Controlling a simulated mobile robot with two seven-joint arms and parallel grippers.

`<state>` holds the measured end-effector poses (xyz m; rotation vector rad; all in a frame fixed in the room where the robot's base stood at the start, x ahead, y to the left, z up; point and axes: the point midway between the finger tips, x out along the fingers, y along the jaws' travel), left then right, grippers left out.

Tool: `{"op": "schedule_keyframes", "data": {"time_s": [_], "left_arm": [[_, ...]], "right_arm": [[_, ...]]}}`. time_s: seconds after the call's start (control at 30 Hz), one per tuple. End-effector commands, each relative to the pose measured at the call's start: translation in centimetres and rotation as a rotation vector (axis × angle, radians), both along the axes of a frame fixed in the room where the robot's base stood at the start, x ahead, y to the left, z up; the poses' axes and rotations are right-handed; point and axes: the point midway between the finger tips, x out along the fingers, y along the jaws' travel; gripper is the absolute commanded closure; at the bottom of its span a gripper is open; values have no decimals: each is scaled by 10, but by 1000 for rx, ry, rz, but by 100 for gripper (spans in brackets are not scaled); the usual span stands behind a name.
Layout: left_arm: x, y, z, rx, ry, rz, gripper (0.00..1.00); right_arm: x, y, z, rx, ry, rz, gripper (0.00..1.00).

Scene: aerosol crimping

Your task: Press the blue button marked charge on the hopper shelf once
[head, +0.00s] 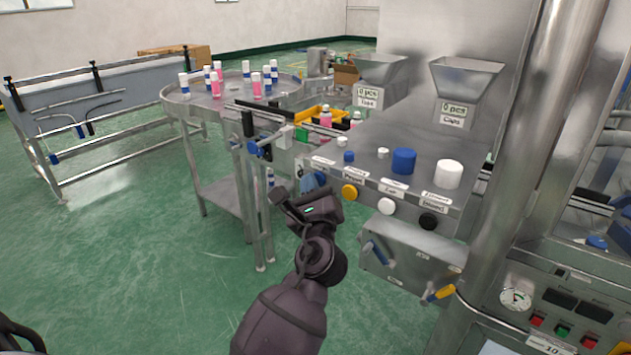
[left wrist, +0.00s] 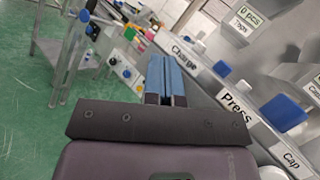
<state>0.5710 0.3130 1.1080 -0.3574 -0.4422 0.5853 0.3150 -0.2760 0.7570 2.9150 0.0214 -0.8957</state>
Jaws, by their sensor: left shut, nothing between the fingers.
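My left gripper (head: 311,183) is at the left end of the hopper shelf's front face, by the Charge label (head: 322,161). In the left wrist view its blue-grey fingers (left wrist: 166,78) are shut with nothing between them and point toward the shelf front below the Charge label (left wrist: 184,56). I cannot make out the blue charge button apart from the blue fingertips; the gripper seems to hide it. Whether the tips touch it I cannot tell. My right gripper is not in view.
Along the shelf front, a yellow button (head: 349,192), a white button (head: 387,206) and a black button (head: 428,221) follow to the right. Blue cap (head: 403,161) and white cap (head: 448,174) stand on the shelf top. A round table (head: 205,105) with bottles is behind left.

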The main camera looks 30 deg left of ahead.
Motion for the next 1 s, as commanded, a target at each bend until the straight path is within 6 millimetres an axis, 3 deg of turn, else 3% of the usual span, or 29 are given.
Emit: {"op": "schedule_keyframes", "data": {"time_s": [1.0], "left_arm": [[-5,0,1,0,-1,-1,100]], "right_arm": [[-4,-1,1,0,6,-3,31]]}}
